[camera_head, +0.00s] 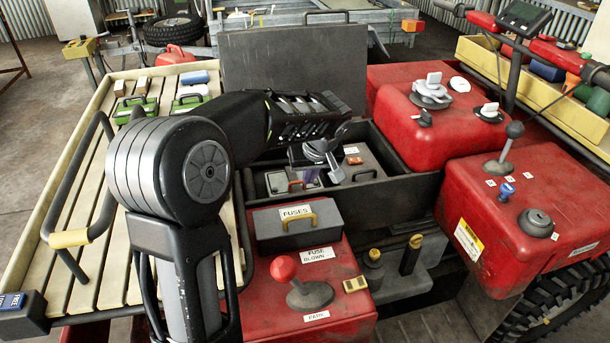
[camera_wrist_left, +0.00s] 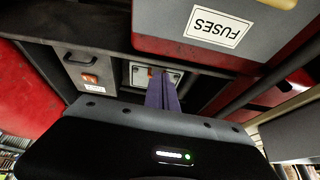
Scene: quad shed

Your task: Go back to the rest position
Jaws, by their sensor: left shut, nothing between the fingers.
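My left arm comes in from the left, bends at the round grey joint, and reaches right over the open dark compartment (camera_head: 405,192). My left gripper (camera_head: 311,175) points down into the compartment. Its purple fingers are shut with nothing between them, and they also show in the left wrist view (camera_wrist_left: 168,92). The fingertips are close to a pale fitting with an orange part (camera_wrist_left: 150,74). I cannot tell whether they touch it. My right gripper is not in view.
A grey FUSES cover (camera_head: 298,226) with a yellow handle lies in front of the compartment. A raised dark lid (camera_head: 295,62) stands behind it. A red-knobbed lever (camera_head: 284,270) rises in front. Red bodywork (camera_head: 515,205) is at right. A slatted rack (camera_head: 92,235) lies under my arm.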

